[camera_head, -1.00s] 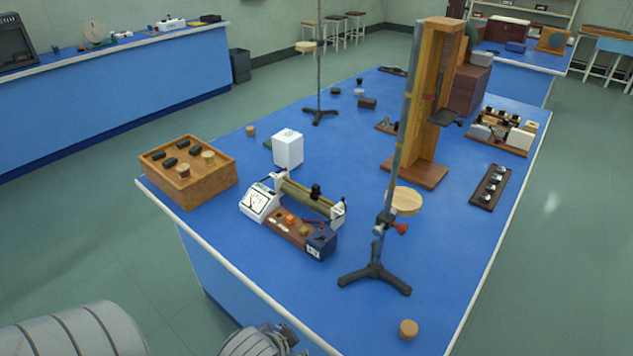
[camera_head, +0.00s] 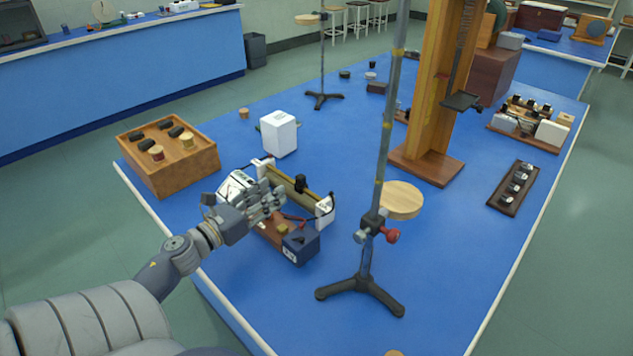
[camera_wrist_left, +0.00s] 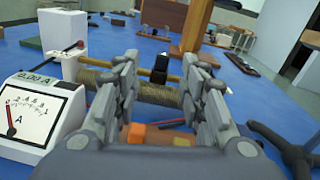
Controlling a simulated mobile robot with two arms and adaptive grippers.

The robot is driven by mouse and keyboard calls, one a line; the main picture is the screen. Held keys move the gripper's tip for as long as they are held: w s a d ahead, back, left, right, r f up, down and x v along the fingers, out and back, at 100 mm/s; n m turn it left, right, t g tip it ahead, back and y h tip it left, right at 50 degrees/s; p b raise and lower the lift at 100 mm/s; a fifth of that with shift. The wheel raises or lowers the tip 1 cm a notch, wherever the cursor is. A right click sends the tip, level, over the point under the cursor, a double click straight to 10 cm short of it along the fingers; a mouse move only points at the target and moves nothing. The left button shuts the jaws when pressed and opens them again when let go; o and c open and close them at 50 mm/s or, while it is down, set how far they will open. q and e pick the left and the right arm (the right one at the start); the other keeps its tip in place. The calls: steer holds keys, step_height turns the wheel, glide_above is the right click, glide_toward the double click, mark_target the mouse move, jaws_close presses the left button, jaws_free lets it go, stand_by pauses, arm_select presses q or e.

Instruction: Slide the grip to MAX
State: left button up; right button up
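The grip is a small black slider (camera_head: 300,183) on the rod above a brown wire-wound coil (camera_head: 287,190). In the left wrist view the black grip (camera_wrist_left: 159,68) stands upright along the rod, beyond and between my fingers. My left gripper (camera_head: 274,194) is over the near side of the apparatus, with its fingers pointing toward the rod. In the wrist view the left gripper (camera_wrist_left: 160,62) is open and empty, and contact with the grip cannot be made out. No readable MAX label shows. My right gripper is out of view.
A black tripod stand (camera_head: 362,290) with a tall rod stands right of the apparatus. A white box (camera_head: 279,134) stands behind it and a wooden tray (camera_head: 187,178) is at left. The blue bench top is clear at front right.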

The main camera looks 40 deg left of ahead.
mark_target(297, 178)
arm_select(q)
steer(key=shift+w+f+m+h, duration=0.1)
steer(key=shift+f+m+h, duration=0.3)
steer(key=shift+m, duration=0.4)
steer(key=shift+w+r+m, duration=0.1)
steer(key=shift+r+m, duration=0.05)
steer(key=shift+m, duration=0.15)
steer(key=w, duration=0.3)
steer(key=w+p, duration=0.1)
steer(key=w, duration=0.2)
steer(key=w+d, duration=0.1)
steer(key=w, duration=0.3)
steer(key=shift+w+p, duration=0.1)
steer(key=shift+p, duration=0.25)
steer(key=shift+c, duration=0.8)
jaws_close()
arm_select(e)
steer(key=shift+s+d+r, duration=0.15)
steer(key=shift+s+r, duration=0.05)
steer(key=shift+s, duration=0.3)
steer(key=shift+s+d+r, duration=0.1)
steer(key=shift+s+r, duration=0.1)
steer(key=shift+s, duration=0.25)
